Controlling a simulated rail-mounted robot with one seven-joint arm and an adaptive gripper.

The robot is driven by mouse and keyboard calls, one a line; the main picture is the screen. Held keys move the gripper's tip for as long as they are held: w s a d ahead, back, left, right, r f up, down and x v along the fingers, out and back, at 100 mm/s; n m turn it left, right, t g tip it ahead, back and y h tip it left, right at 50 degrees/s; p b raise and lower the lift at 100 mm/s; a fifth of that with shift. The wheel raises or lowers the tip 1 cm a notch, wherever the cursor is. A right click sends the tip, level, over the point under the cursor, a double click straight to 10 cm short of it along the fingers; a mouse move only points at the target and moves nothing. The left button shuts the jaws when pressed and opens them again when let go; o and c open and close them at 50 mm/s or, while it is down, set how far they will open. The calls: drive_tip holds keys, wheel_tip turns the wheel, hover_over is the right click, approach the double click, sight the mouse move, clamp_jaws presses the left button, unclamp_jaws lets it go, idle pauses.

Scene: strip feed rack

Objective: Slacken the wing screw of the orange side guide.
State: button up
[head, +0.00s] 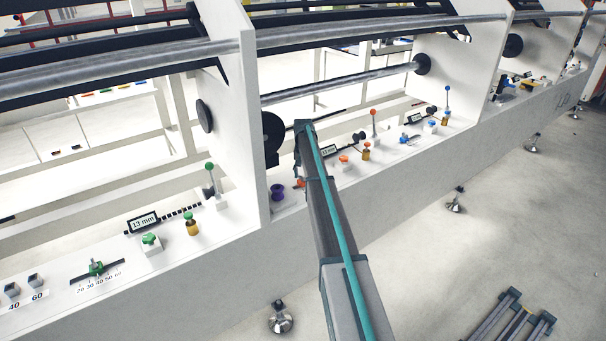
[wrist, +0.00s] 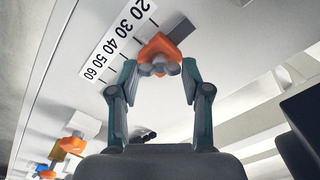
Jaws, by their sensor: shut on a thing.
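The orange side guide (wrist: 158,47) is at the upper middle of the wrist view, beside the 20 end of a printed scale. Its grey wing screw (wrist: 160,65) faces my gripper (wrist: 160,70). The two fingers stand on either side of the wing screw and are shut on it. The exact contact at the fingertips is hard to make out. In the head view a small orange part of the guide (head: 299,184) shows beside my arm, which hides the rest and my gripper.
The scale plate (wrist: 117,40) runs left of the guide in the wrist view. In the head view, an orange-topped lever (head: 373,122), an orange button (head: 343,159) and a 13 mm display (head: 328,150) stand right of my arm.

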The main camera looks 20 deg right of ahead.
drive_tip(key=shift+n, duration=0.6)
drive_tip(key=o, duration=1.2)
drive_tip(key=shift+c, duration=0.2)
drive_tip(key=shift+r, duration=0.15)
wheel_tip(320, 180, up, 12)
